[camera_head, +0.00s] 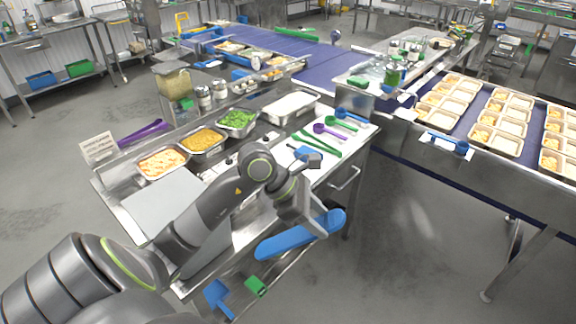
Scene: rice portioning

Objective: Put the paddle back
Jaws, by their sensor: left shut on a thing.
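My left arm reaches in from the lower left, and its gripper (316,222) is shut on a long blue paddle (281,243). The paddle is held off the front edge of the steel worktable (166,207), slanting up to the right. Its right end shows beyond the fingers, and the fingers hide part of its middle. My right gripper is not in view.
Trays of food (162,162) line the worktable's back. Green and purple utensils (318,142) lie at its right end, near a blue tool (308,153). A blue scoop (217,295) and a green one (256,286) are below. A conveyor (480,150) with food trays stands right.

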